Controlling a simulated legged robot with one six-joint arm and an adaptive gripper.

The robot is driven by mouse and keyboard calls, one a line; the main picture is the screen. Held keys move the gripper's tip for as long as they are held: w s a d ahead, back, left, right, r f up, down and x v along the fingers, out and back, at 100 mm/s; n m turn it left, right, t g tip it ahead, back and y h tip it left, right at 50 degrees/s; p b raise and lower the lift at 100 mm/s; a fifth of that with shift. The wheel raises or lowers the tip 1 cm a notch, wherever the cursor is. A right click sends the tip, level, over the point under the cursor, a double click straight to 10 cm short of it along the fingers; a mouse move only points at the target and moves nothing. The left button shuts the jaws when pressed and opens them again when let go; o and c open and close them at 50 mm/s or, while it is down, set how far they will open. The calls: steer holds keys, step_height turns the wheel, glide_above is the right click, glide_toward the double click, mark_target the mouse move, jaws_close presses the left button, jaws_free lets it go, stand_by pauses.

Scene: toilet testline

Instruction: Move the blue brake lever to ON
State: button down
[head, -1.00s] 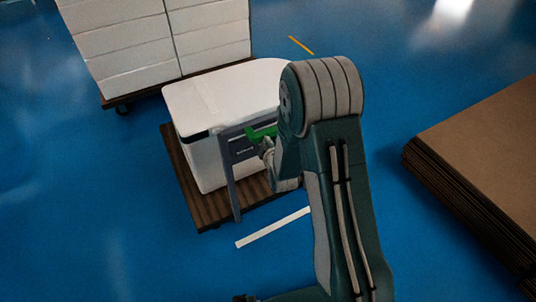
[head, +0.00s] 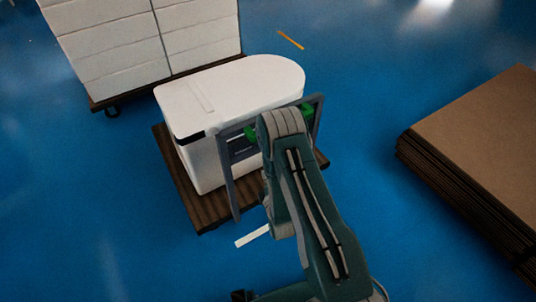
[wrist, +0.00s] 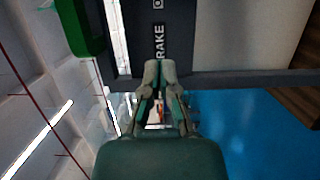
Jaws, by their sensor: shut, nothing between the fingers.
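The dark panel (wrist: 140,20) shows in the wrist view with white lettering reading "BRAKE" and part of another word. My gripper (wrist: 160,68) is shut and empty, its fingertips just below that lettering in the picture. I cannot tell if they touch the panel. In the head view the grey frame (head: 228,175) stands at the front of the white toilet-shaped unit (head: 235,85), and my arm hides the gripper and part of the frame. I cannot make out the blue brake lever in either view.
Green parts (head: 250,133) sit on the frame; one green part (wrist: 85,25) is close at the wrist view's upper left. The unit stands on a brown pallet (head: 205,212). White boxes (head: 150,40) are behind, stacked brown sheets (head: 480,140) at right. Blue floor is open at left.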

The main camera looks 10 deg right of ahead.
steer(key=shift+d, duration=0.1)
steer(key=w, duration=0.9)
steer(key=shift+w+a, duration=0.2)
steer(key=shift+a, duration=0.1)
steer(key=d, duration=0.4)
steer(key=shift+s, duration=0.25)
